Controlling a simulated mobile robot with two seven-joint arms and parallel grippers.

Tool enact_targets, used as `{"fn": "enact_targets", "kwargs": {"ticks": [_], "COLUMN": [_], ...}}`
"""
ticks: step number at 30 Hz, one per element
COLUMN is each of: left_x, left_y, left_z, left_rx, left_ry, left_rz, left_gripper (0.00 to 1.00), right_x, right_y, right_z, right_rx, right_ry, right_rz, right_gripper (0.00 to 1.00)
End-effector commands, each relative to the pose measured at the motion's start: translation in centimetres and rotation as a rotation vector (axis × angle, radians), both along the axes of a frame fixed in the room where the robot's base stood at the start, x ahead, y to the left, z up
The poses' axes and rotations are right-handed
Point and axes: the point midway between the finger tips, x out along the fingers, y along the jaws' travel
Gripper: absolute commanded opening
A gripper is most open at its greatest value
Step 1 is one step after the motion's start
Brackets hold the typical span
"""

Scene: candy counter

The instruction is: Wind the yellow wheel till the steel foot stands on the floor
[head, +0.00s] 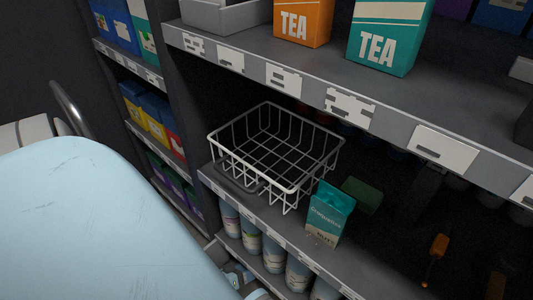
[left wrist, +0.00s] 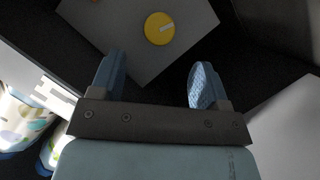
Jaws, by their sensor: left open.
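The yellow wheel (left wrist: 159,28) shows in the left wrist view as a round yellow disc with a short pale mark at its right side. It sits on a grey panel (left wrist: 100,22). My left gripper (left wrist: 158,82) is open and empty, with its two blue fingertips below the wheel in the picture and apart from it. The wheel does not show in the head view. I cannot make out the steel foot in either view. My right gripper is in neither view.
In the head view a white wire basket (head: 330,160) and a teal carton (head: 330,212) stand on a shelf (head: 214,182). Tea boxes (head: 303,22) stand above, several cans (head: 251,240) below. A small orange item (head: 439,246) shows in the dark at right.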

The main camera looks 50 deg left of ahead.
Motion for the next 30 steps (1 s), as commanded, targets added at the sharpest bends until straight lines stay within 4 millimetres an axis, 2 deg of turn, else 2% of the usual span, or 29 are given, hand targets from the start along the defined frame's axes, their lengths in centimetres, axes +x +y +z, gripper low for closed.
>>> {"fn": "enact_targets", "kwargs": {"ticks": [1, 6, 12, 18, 25, 26, 30], "left_x": [1.3, 4.6, 7.1, 8.1, 8.1, 8.1, 8.1], "left_y": [-0.2, -0.7, -1.1, -1.2, -1.2, -1.2, -1.2], "left_z": [-0.8, -1.8, -2.5, -2.6, -2.5, -2.5, -2.5], "left_rx": [0.000, -0.001, 0.000, 0.000, 0.000, 0.000, 0.000], "left_ry": [-0.004, -0.003, -0.001, -0.001, -0.001, -0.001, -0.001], "left_rz": [-0.001, -0.002, -0.002, -0.001, -0.001, -0.001, -0.001], "left_gripper": [0.69, 0.69, 0.69, 0.69, 0.69, 0.65, 0.33], "right_x": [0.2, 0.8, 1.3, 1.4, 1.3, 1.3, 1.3], "right_y": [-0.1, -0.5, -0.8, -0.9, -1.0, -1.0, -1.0], "right_z": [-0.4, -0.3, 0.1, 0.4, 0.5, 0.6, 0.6], "right_rx": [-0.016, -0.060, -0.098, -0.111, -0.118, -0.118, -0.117], "right_ry": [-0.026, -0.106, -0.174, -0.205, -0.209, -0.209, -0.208], "right_rz": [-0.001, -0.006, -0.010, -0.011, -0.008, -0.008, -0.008], "right_gripper": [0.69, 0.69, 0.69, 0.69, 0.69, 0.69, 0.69]}}
